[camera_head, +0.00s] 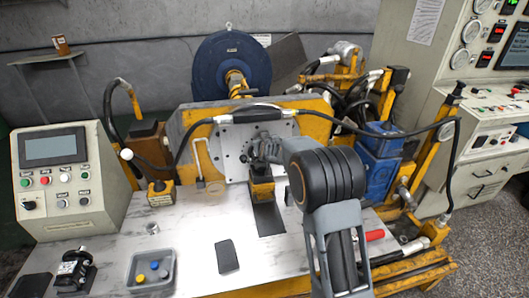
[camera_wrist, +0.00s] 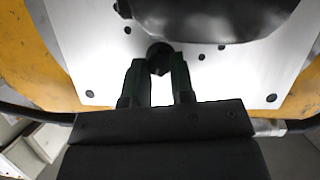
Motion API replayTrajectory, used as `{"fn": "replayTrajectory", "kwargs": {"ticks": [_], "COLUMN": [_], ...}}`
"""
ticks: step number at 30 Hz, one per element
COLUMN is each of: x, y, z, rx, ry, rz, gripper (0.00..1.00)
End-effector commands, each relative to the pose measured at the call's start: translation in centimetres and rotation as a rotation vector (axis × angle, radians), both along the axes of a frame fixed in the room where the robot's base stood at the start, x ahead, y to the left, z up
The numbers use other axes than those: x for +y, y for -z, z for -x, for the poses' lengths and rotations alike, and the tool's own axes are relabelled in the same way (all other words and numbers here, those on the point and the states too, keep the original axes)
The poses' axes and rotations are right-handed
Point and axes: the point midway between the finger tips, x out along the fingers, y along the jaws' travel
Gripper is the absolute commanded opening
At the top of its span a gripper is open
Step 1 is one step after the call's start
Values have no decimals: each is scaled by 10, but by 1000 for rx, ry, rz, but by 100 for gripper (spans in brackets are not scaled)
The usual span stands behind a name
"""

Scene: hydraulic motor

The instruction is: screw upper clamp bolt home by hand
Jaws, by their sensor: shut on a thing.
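My gripper (camera_wrist: 158,66) is shut on a dark bolt (camera_wrist: 159,50), the upper clamp bolt, whose rounded head sits between the two fingertips. The bolt is at the face of a bright metal plate (camera_wrist: 88,45) with several small holes. How far the bolt is in the plate cannot be told. In the head view the plate (camera_head: 231,134) stands upright on the yellow frame, and my arm reaches to it from the right, hiding the bolt. A large dark rounded body (camera_wrist: 200,14) lies just beyond the fingertips in the wrist view.
A yellow-and-black block (camera_head: 262,189) stands below the plate. A black hose (camera_head: 372,131) arches past the plate on both sides. On the bench are a grey tray (camera_head: 133,282) with coloured pieces, a small black motor-like part (camera_head: 75,268) and a dark pad (camera_head: 227,257).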

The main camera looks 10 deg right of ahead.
Motion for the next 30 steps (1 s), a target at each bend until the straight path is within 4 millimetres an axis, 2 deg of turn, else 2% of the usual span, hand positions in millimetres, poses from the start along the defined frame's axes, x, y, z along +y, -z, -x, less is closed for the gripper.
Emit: {"fn": "replayTrajectory", "kwargs": {"ticks": [1, 7, 23, 30], "x": [0, 0, -6, -7], "y": [8, 12, 4, 6], "z": [-1, -3, 0, 1], "rx": [-8, -13, -6, -3], "ry": [-1, -4, 5, 4], "rz": [-22, -120, -376, -539], "gripper": [0, 0, 0, 0]}}
